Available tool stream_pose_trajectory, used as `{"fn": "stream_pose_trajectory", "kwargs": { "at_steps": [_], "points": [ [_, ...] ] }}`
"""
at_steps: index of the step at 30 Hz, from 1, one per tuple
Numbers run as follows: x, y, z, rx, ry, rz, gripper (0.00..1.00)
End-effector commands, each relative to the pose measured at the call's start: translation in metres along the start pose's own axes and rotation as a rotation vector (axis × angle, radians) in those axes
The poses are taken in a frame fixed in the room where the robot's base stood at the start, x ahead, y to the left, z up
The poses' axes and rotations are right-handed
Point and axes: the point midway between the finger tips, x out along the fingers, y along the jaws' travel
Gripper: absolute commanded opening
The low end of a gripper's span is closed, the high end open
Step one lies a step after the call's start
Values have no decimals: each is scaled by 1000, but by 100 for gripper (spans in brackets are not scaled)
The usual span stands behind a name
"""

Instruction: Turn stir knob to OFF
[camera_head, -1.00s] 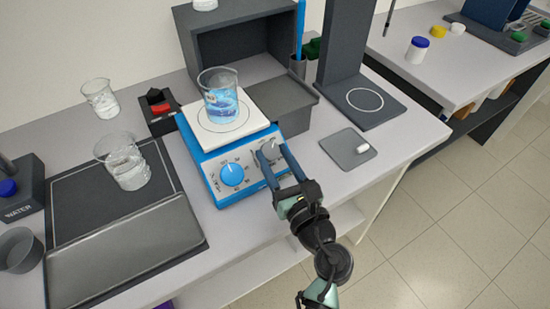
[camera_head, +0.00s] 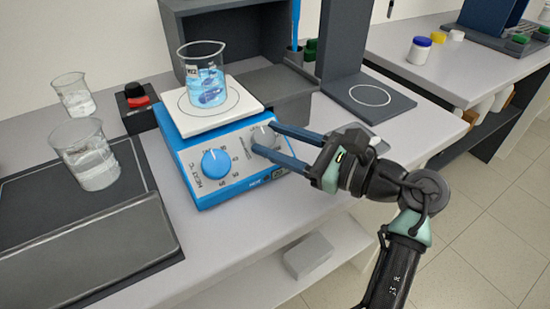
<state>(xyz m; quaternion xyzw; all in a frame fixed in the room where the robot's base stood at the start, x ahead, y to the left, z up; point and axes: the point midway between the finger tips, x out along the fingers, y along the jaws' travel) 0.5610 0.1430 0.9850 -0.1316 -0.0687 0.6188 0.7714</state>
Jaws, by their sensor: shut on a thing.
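The blue stirring hotplate (camera_head: 225,180) stands on the bench with two knobs on its sloped front. The grey knob (camera_head: 262,138) on the right is the stir knob, by its place beside the blue heat knob (camera_head: 216,163). My gripper (camera_head: 263,139) reaches in from the right, with its two long blue fingers closed on the sides of the grey knob. The fingers partly hide the knob and its scale, so I cannot read its setting. A beaker of blue liquid (camera_head: 207,85) stands on the white top plate (camera_head: 238,107).
A red-topped switch box (camera_head: 138,105) is behind the hotplate's left side. A dark cabinet (camera_head: 250,35) stands behind, and a dark stand (camera_head: 370,98) is at right.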

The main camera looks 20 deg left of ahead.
Motion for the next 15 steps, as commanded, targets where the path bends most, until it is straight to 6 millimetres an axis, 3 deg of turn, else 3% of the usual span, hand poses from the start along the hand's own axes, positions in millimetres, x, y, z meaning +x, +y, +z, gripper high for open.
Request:
{"fn": "stream_pose_trajectory", "kwargs": {
  "at_steps": [15],
  "points": [
    [0,-1,0,-39,0,63,0]
  ]
}}
